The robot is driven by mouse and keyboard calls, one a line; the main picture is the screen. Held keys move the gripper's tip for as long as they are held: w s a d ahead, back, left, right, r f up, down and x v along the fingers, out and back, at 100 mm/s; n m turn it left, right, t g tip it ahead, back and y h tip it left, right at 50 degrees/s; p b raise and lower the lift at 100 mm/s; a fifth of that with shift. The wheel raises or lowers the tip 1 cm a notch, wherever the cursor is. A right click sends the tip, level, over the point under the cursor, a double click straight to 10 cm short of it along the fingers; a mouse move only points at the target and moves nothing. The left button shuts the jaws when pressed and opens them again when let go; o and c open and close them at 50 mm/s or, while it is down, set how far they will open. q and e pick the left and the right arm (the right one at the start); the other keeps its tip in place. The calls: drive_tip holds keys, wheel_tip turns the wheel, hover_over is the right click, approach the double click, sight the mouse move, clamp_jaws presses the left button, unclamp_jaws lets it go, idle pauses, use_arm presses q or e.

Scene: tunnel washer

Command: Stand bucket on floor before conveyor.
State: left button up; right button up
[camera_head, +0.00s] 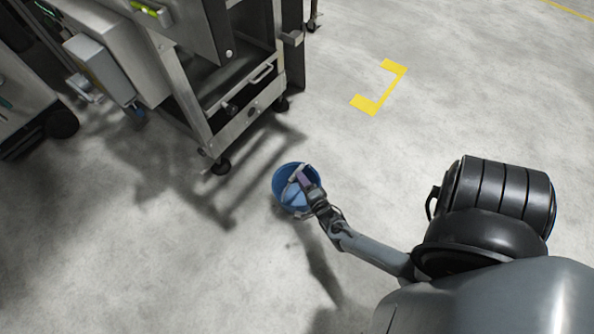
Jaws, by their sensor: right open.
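A blue bucket (284,185) shows in the head view near the middle, just in front of the lower frame of the metal conveyor (235,115). Its open top faces up toward the camera. Whether its base touches the floor is hard to tell. My right gripper (303,180) is over the bucket's right side and hides part of its rim and inside. Its jaws are open; whether they touch the bucket is unclear. My left gripper is not in view.
The conveyor's castor feet (220,166) stand left of the bucket. A yellow floor marking (381,88) lies beyond it. The grey concrete floor (150,270) is clear at lower left and upper right.

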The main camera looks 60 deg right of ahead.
drive_tip(key=w+a+r+n+g+y+p, duration=0.3)
drive_tip(key=a+r+n+y, duration=0.4)
drive_tip(key=a+r+n, duration=0.6)
drive_tip(key=s+a+r+n+g+y+b, duration=0.1)
drive_tip(key=s+a+r+n+g+y, duration=0.1)
drive_tip(key=s+a+r+n+g, duration=0.4)
drive_tip(key=s+a+r+n, duration=0.2)
drive_tip(key=s+r+n, duration=0.3)
drive_tip(key=n, duration=0.1)
drive_tip(key=shift+a+n+g, duration=0.3)
drive_tip(key=shift+g, duration=0.1)
drive_tip(key=shift+w+r, duration=0.1)
drive_tip(key=shift+r, duration=0.1)
wheel_tip(320, 180, up, 68)
drive_tip(key=p, duration=6.8)
wheel_tip(320, 180, down, 75)
drive_tip(key=b, duration=7.4)
drive_tip(key=shift+b, duration=0.35)
